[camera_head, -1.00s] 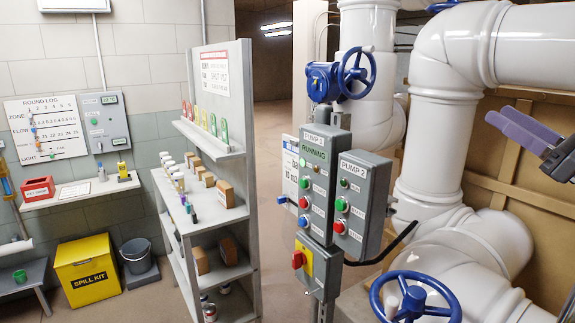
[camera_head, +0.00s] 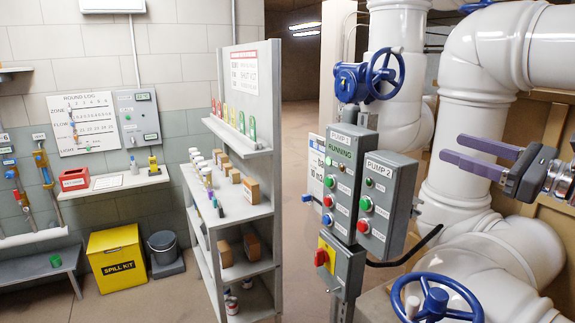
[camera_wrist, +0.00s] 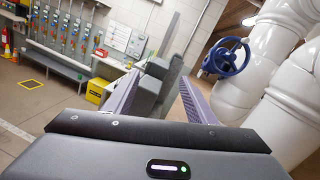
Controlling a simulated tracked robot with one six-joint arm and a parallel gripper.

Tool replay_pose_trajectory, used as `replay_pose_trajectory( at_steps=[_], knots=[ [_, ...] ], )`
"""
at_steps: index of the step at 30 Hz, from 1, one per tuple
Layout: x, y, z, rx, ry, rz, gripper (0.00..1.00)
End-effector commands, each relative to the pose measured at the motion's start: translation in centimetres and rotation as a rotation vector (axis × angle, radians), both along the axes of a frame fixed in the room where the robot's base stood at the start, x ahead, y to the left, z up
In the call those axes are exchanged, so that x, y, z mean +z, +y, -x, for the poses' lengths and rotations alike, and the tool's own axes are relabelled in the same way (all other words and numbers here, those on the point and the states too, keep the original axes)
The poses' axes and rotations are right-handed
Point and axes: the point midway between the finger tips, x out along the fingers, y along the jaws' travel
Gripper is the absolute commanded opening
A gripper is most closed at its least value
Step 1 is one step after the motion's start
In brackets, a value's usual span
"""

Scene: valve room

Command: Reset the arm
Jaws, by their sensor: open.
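My gripper (camera_head: 462,157) is at the right of the head view, in front of the white pipes. Its two purple fingers point left and stand apart with nothing between them. In the wrist view my gripper (camera_wrist: 160,98) also shows open and empty, its fingers pointing up into the room. Most of my arm is outside the head view at the right edge.
White pipes (camera_head: 463,135) stand behind my gripper. A blue handwheel (camera_head: 437,303) sits low in front. The PUMP 1 and PUMP 2 boxes (camera_head: 385,205) and a shelf unit (camera_head: 245,215) stand to the left. Floor (camera_head: 300,120) is clear behind.

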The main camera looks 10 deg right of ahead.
Motion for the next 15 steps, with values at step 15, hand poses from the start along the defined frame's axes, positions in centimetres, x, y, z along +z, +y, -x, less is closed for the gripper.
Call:
replay_pose_trajectory(
  at_steps=[15],
  knots=[
    [-13.5, 21.1, 2.9, 0.345, 0.174, 0.768, 0.51]
  ],
)
